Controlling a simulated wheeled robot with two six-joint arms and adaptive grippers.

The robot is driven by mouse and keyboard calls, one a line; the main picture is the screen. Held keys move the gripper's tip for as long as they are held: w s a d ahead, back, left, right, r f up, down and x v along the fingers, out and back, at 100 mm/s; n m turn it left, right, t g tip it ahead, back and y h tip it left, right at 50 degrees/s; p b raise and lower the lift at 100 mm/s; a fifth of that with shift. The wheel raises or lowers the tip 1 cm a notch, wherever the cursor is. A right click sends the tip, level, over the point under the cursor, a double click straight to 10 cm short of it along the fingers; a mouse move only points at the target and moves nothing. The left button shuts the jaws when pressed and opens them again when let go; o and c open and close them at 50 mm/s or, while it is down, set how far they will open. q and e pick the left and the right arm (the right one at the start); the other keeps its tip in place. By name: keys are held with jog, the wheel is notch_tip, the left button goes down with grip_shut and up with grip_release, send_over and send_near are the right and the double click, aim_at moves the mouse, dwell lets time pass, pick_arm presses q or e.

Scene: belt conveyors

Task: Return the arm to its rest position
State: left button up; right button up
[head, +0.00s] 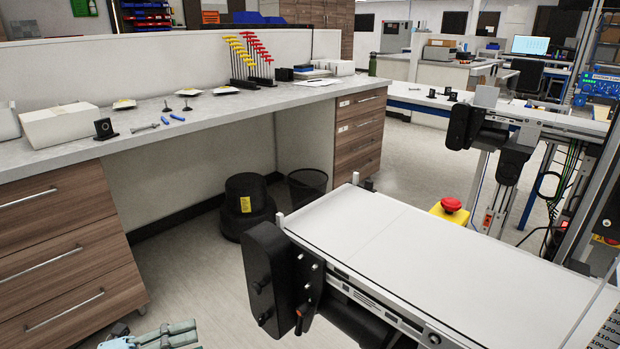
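Part of my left gripper (165,337), pale grey-green, shows at the bottom left edge of the head view. Most of it is cut off by the frame, so I cannot tell whether it is open or shut. It is over the floor, in front of the wooden drawers and left of the near conveyor (430,255). No object is visible in it. My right gripper and arm are not in view. The belt of the near conveyor is bare where I see it.
A grey workbench (215,105) with tools, small parts and a white box (68,124) runs along the left and back. A black stool (246,205) and a bin (307,186) stand under it. A red emergency button (451,205) sits beside the conveyor. Floor between is clear.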

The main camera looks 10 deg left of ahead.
pick_arm(q)
jog(key=w+a+f+n+t+y+p, duration=0.1)
jog(key=w+a+f+n+t+y, duration=0.1)
jog(key=a+f+n+y, duration=0.5)
jog(key=w+a+f+n+t+y, duration=0.1)
jog(key=a+f+n+y, duration=0.45)
jog(key=a, duration=0.35)
jog(key=s+a+f+n+g+y+p, duration=0.35)
jog(key=s+a+f+n+y, duration=0.2)
jog(key=s+f+n, duration=0.4)
jog(key=s+d+f+n+g+p, duration=0.1)
jog(key=s+d+f+n+g, duration=0.1)
jog(key=s+d+f+g, duration=0.45)
jog(key=s+d+f+n+g+p, duration=0.1)
jog(key=s+d+f+n+p, duration=0.15)
jog(key=s+f, duration=0.75)
jog(key=s+d+n+h+p, duration=0.1)
jog(key=s+d, duration=0.3)
jog(key=d, duration=0.4)
jog(key=s+d+n+g+h+p, duration=0.1)
jog(key=s+d, duration=0.3)
jog(key=d, duration=0.5)
jog(key=shift+r+g+h, duration=0.15)
jog(key=shift+g+h, duration=0.15)
jog(key=shift+h, duration=0.1)
jog(key=shift+d, duration=0.1)
